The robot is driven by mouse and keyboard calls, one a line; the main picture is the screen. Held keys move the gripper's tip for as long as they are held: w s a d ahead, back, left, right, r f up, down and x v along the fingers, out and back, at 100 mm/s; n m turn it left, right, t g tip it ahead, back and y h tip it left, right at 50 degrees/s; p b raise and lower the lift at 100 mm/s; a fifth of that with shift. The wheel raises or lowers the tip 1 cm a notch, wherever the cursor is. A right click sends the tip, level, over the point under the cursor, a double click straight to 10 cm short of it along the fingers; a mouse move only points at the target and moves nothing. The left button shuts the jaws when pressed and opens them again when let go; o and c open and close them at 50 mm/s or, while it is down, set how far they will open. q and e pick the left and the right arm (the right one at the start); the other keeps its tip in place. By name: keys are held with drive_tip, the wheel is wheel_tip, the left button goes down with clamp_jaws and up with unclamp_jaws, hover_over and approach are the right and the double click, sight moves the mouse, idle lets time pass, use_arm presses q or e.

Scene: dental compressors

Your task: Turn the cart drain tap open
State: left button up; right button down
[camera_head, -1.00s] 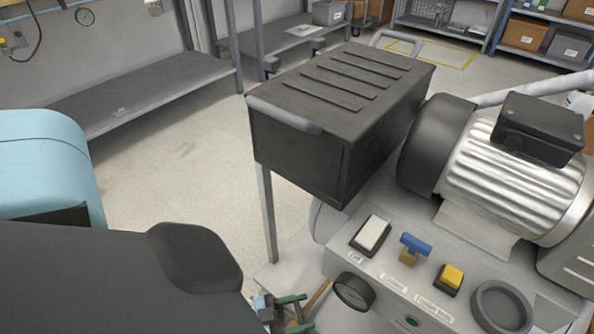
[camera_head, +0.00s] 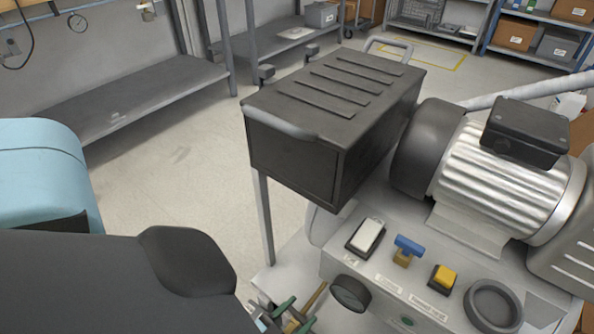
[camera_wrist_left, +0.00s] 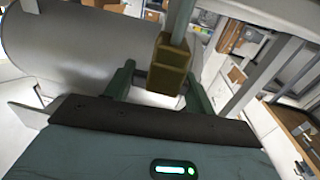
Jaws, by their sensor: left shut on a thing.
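My left gripper (camera_head: 286,314) is low in the head view, with its green fingers beside a brass-coloured part, which I take for the cart drain tap (camera_head: 314,297). In the left wrist view, the brass block of the tap (camera_wrist_left: 168,66) stands between the two fingers of the left gripper (camera_wrist_left: 160,92), nearer the right finger. The gripper is shut on the tap. My dark arm hides part of the area in the head view, and how far the tap is turned cannot be told. My right gripper is not in view.
A ribbed motor (camera_head: 500,180) and a black box (camera_head: 335,120) stand behind. A grey tank (camera_wrist_left: 75,50) is close beside the gripper.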

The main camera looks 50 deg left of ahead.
use_arm(q)
drive_tip(key=o, duration=1)
drive_tip(key=shift+s+d+p, duration=0.25)
drive_tip(key=shift+s, duration=1.7)
drive_tip(key=shift+s+d+p, duration=0.2)
drive_tip(key=shift+s+p, duration=0.05)
drive_tip(key=shift+s, duration=1.65)
